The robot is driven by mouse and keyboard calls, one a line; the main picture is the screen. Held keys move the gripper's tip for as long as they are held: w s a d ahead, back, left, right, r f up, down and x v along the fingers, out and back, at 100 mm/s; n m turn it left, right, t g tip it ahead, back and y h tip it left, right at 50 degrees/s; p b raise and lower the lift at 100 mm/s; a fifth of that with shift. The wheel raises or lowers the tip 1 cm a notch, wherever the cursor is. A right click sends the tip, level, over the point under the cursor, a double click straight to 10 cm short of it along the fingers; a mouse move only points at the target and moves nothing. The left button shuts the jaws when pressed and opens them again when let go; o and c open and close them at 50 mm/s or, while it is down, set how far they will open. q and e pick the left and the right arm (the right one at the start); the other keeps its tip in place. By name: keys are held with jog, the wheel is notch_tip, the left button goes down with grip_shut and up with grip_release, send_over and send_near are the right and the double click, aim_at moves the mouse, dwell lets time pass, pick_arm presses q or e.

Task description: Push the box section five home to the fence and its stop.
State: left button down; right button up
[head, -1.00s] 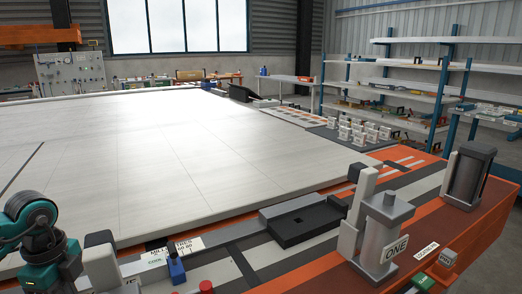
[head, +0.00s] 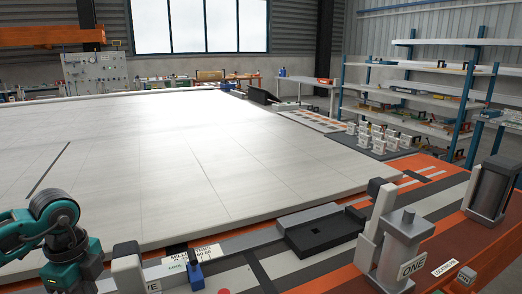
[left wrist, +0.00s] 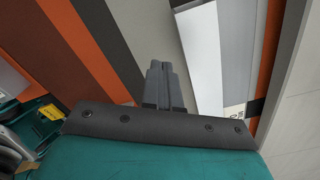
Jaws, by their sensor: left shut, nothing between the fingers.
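In the left wrist view, a long pale bar (left wrist: 203,62), which looks like the box section, lies just right of my left gripper (left wrist: 165,68); I cannot read a number on it. The gripper's fingers are shut together with nothing between them. I cannot tell whether they touch the bar. A grey strip (left wrist: 240,50) runs along the bar's right side; I cannot tell whether it is the fence. In the head view my left arm shows at the lower left, with its gripper below the frame. My right gripper is in neither view. The box section's stop is not clearly visible.
A white upright block (head: 128,272) with a dark cap stands at the bench's near edge, beside a blue block (head: 196,277). A black tray-like block (head: 322,232) and a grey clamp marked ONE (head: 400,245) stand further right. A large pale panel (head: 200,160) covers the table.

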pick_arm(q)
notch_tip(320, 180, up, 2)
jog(key=shift+r+p, duration=0.25)
jog(key=shift+p, duration=0.6)
notch_tip(320, 180, up, 3)
jog(key=shift+f+p, duration=0.15)
jog(key=shift+p, duration=0.9)
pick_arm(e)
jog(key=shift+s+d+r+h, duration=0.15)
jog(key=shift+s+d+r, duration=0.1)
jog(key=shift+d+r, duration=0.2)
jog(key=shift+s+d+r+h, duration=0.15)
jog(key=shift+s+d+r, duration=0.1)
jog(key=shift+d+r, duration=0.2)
pick_arm(q)
jog(key=shift+f, duration=0.1)
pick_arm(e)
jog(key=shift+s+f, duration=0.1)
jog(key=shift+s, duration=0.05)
